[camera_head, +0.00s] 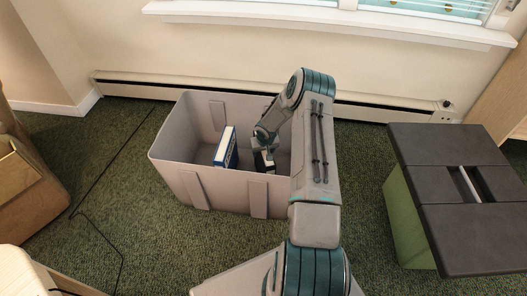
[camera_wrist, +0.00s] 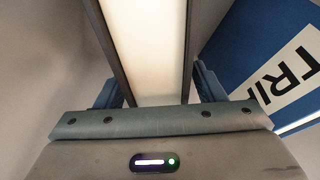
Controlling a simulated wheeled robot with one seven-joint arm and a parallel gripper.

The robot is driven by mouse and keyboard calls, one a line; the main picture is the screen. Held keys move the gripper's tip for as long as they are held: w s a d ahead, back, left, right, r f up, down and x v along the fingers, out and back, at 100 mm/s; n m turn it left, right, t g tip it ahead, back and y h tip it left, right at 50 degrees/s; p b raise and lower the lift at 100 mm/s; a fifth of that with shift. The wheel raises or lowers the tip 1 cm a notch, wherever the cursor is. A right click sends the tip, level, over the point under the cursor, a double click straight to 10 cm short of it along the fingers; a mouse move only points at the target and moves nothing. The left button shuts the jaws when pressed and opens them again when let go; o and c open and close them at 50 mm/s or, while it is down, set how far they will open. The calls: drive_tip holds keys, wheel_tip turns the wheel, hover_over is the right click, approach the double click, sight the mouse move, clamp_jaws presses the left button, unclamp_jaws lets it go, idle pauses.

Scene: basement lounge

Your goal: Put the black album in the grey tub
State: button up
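The grey tub (camera_head: 228,194) stands on the carpet below the window, open at the top. My gripper (camera_head: 264,150) reaches down inside it, right of the middle. In the wrist view, the black album (camera_wrist: 147,50) runs between my two fingers (camera_wrist: 157,92), its cream page edge facing the camera and its dark covers against the fingers. In the head view only a small dark part of the album (camera_head: 259,163) shows inside the tub. My arm and the tub wall hide the rest, so I cannot tell whether it touches the tub floor.
A blue-and-white book (camera_head: 226,148) stands inside the tub, left of my gripper; it shows close on the right in the wrist view (camera_wrist: 245,42). A green box with a dark lid (camera_head: 445,165) stands to the right. A black cable (camera_head: 92,185) lies on the carpet to the left.

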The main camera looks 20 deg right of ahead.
drive_tip(key=p+v, duration=0.4)
drive_tip(key=v, duration=0.8)
drive_tip(key=shift+r, duration=0.35)
drive_tip(key=s+a+r+h, duration=0.1)
drive_tip(key=s+a+r, duration=0.15)
drive_tip(key=r, duration=0.45)
drive_tip(key=s+a+r+n+g, duration=0.1)
drive_tip(key=s+a+r, duration=0.1)
drive_tip(key=s+r, duration=0.35)
drive_tip(key=s+a+r+h, duration=0.1)
drive_tip(key=a+r, duration=0.2)
drive_tip(key=r, duration=0.6)
drive_tip(key=s+a+r+y, duration=0.1)
drive_tip(key=s+a+r, duration=0.2)
drive_tip(key=s, duration=0.4)
drive_tip(key=s+a+r, duration=0.4)
drive_tip(key=s, duration=0.3)
drive_tip(key=s+a+r+n+g+y, duration=0.1)
drive_tip(key=s+a+r, duration=0.3)
drive_tip(key=s, duration=0.4)
drive_tip(key=shift+y, duration=0.3)
